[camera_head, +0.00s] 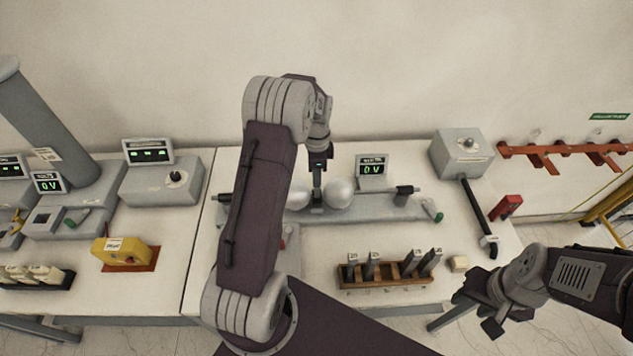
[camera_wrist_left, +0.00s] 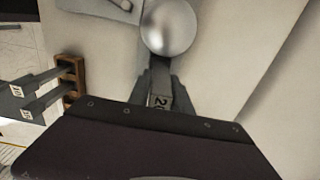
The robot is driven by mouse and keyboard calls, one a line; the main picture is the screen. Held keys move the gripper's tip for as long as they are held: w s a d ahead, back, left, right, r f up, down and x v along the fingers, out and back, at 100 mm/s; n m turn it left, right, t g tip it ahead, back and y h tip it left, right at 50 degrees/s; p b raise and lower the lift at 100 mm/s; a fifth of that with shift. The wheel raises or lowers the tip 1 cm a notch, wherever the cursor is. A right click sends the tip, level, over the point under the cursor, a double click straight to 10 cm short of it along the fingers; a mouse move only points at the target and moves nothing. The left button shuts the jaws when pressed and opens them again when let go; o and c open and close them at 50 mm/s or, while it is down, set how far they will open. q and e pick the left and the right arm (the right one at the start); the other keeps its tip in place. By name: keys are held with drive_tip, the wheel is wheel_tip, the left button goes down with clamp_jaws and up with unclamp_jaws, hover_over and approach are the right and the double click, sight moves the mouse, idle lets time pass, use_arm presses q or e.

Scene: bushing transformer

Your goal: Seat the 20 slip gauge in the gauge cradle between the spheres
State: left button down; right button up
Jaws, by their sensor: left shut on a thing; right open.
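My left gripper (camera_head: 317,186) is shut on the 20 slip gauge, whose label shows between the fingers in the left wrist view (camera_wrist_left: 160,101). It points down between the left sphere (camera_head: 299,198) and the right sphere (camera_head: 339,194). One shiny sphere (camera_wrist_left: 169,27) shows just beyond the fingertips in the wrist view. The gauge cradle (camera_head: 317,210) between the spheres is mostly hidden; I cannot tell whether the gauge touches it. My right gripper (camera_head: 482,308) is open and empty off the table's front right corner.
A wooden rack (camera_head: 386,283) with several upright slip gauges stands at the front, a small pale block (camera_head: 459,263) beside it. A meter (camera_head: 372,170) stands behind the spheres. A grey box (camera_head: 461,152) with a black rod is at right.

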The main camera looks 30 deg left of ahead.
use_arm(q)
wheel_tip(320, 180, down, 4)
drive_tip(key=shift+r+p, duration=0.15)
drive_tip(key=shift+p, duration=0.2)
drive_tip(key=shift+w, duration=0.1)
drive_tip(key=shift+f, duration=0.2)
drive_tip(key=c, duration=1.2)
unclamp_jaws()
drive_tip(key=shift+o, duration=0.2)
